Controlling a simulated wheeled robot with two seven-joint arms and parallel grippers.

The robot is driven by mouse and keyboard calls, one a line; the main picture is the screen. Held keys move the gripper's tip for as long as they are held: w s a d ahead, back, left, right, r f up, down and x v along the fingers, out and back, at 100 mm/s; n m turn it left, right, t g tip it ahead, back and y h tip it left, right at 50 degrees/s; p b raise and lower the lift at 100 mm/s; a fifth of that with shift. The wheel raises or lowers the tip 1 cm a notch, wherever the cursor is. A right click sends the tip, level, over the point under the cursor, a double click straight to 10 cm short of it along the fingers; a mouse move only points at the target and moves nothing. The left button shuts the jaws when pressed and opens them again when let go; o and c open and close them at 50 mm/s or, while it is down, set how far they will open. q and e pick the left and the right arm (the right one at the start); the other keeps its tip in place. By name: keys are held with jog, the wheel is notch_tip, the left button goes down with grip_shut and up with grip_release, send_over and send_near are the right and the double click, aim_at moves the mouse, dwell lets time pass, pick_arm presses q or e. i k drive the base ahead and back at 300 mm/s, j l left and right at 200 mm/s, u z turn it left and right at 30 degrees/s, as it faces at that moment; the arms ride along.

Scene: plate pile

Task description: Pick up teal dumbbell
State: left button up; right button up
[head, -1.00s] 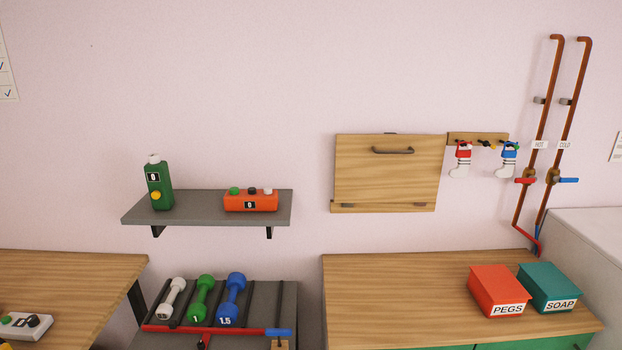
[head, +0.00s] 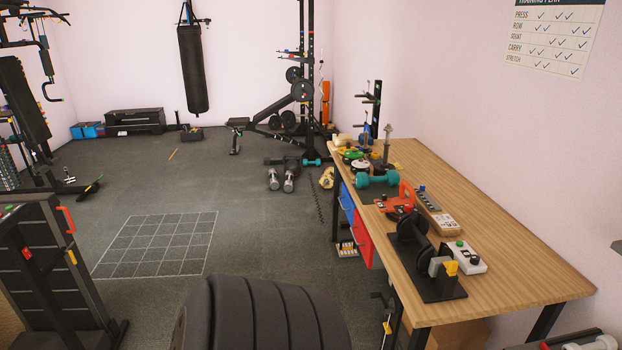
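A teal dumbbell (head: 377,180) lies on the wooden workbench (head: 505,259), near its left edge and beyond the middle. A second, smaller-looking teal dumbbell (head: 312,162) lies on the floor near the rack, further back. Neither of my grippers is in view, so nothing shows of what they hold.
An orange-red clamp-like tool (head: 401,198), a black stand (head: 431,266) and a white control box (head: 461,257) are on the bench. Grey dumbbells (head: 281,181) lie on the floor. A punching bag (head: 193,68) hangs at the back. The gridded floor patch (head: 160,244) is clear.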

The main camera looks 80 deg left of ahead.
aim_at(363, 180)
jog(key=u, duration=1.9)
